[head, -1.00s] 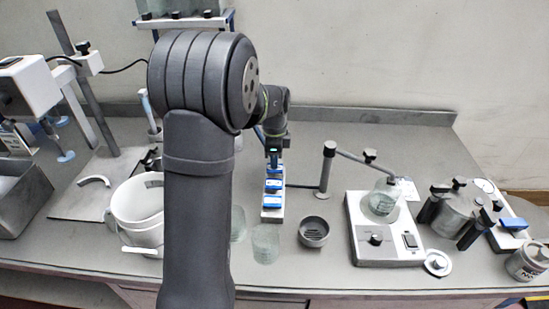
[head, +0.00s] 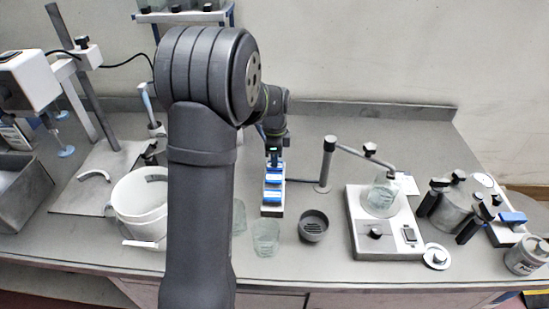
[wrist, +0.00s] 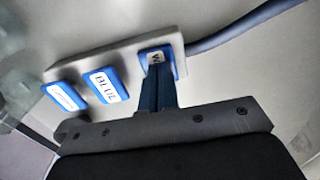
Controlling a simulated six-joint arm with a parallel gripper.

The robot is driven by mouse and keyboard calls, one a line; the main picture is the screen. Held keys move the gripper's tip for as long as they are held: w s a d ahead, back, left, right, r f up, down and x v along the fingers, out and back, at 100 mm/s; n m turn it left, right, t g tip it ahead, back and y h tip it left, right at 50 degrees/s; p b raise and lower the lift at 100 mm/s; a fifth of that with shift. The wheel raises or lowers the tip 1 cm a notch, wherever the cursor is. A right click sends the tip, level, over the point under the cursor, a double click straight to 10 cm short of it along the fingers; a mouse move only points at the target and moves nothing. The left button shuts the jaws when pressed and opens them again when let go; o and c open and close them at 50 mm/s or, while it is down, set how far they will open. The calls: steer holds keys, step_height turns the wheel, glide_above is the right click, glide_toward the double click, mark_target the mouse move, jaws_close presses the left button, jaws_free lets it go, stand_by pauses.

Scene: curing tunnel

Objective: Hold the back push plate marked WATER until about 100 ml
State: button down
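A narrow white block (head: 271,212) carries a row of three blue push plates. My gripper (head: 274,163) is over the back plate, fingers pointing down. In the wrist view the closed fingers (wrist: 158,82) meet the back plate (wrist: 148,52), whose label shows only a "W"; the rest is hidden. The middle plate (wrist: 107,85) reads like BLUE, and the third plate (wrist: 66,97) has an unreadable label. How far the back plate is pressed cannot be told. A clear beaker (head: 265,240) stands front left of the block. Its liquid level cannot be read.
Another clear vessel (head: 239,216) is partly hidden by my arm. A dark slotted cup (head: 313,226) stands right of the block. Beyond it are a post (head: 327,165) and a white stirrer base (head: 375,235) with a flask (head: 382,196). A white bucket (head: 138,205) stands left.

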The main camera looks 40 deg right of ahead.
steer(key=shift+s+a+f, duration=0.15)
steer(key=shift+a+f, duration=0.05)
steer(key=shift+f, duration=0.2)
stand_by(0.4)
step_height(320, 180, up, 15)
steer(key=shift+d, duration=0.2)
steer(key=shift+f, duration=0.1)
stand_by(1.2)
